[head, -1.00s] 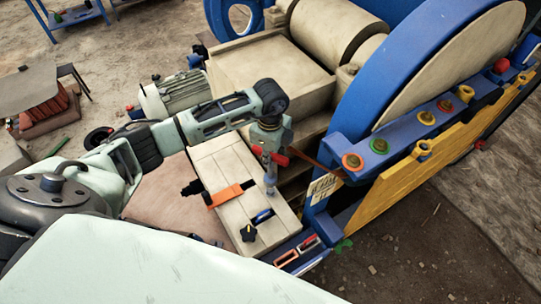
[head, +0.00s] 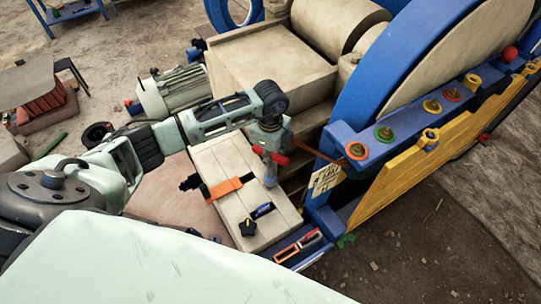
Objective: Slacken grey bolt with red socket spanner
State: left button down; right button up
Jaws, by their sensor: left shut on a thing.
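My left gripper (head: 270,178) hangs above a cream box-like block beside the crusher's front end. It is shut on a tool with red parts (head: 278,158), apparently the red socket spanner. The fingers hide much of it. Several bolts sit on the blue beam to the right, with coloured rings: an orange-red one (head: 356,150), a green one (head: 383,133) and yellowish ones. They are apart from the gripper. I cannot tell which bolt is the grey one. My right gripper is not in view.
A thin reddish-brown bar (head: 320,154) runs to the beam's end. A large blue flywheel rim (head: 372,90) and yellow board (head: 408,180) stand right. The ground at lower right is mostly clear.

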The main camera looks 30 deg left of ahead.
pick_arm(q)
jog(key=shift+f+b, duration=0.85)
jog(key=shift+f, duration=0.65)
dwell(0.4)
jog(key=shift+r+n+p, duration=0.1)
jog(key=shift+n+p, duration=0.85)
jog(key=shift+n, duration=0.85)
jog(key=shift+n+p, duration=0.85)
jog(key=shift+n, duration=0.85)
